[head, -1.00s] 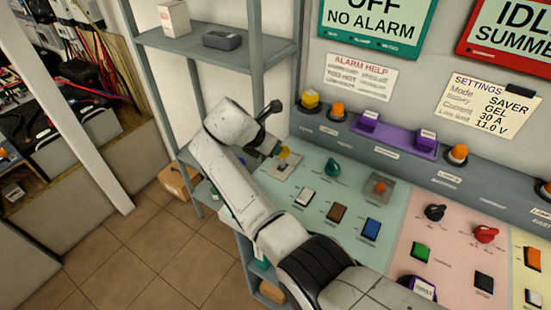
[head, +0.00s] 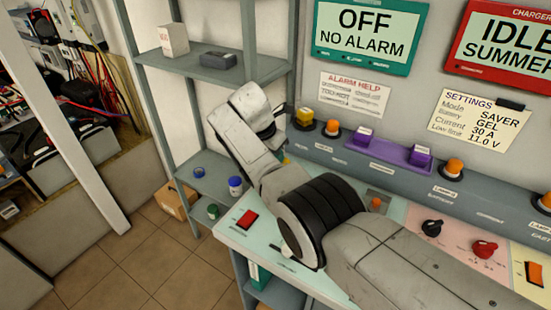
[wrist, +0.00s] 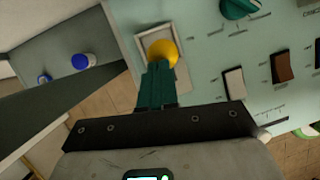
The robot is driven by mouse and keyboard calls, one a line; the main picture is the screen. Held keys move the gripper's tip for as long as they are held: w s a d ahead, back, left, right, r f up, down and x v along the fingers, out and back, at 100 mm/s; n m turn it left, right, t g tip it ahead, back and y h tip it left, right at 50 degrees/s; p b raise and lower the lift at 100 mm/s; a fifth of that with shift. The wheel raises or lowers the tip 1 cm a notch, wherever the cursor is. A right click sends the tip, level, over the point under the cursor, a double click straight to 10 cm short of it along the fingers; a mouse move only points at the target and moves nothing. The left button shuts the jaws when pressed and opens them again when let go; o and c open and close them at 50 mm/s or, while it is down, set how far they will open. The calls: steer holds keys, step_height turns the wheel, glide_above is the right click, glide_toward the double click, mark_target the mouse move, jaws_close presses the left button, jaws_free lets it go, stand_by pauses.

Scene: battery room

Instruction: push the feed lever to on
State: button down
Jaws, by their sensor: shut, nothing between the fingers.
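The feed lever appears as a round yellow knob (wrist: 163,53) over a square pale plate on the green panel in the wrist view. Its label cannot be read. A small yellow bit of it (head: 286,161) shows behind my arm in the head view. My gripper (wrist: 157,70) is shut and empty, with its green fingers pointing at the knob. The fingertips overlap the knob's lower edge in the picture; I cannot tell whether they touch. In the head view my arm hides the gripper. The green-framed screen (head: 367,36) reads OFF, NO ALARM.
Near the knob are a teal dial (wrist: 238,8), a white switch (wrist: 234,82) and a brown switch (wrist: 283,67). A raised ledge with yellow, orange and purple buttons (head: 421,157) runs along the back. A grey shelf (head: 215,66) stands left of the panel.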

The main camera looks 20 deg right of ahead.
steer(key=shift+w+d, duration=0.1)
steer(key=shift+d, duration=0.05)
stand_by(0.3)
steer(key=shift+r, duration=0.1)
steer(key=p+v, duration=0.2)
steer(key=v, duration=1.1)
steer(key=shift+w, duration=0.15)
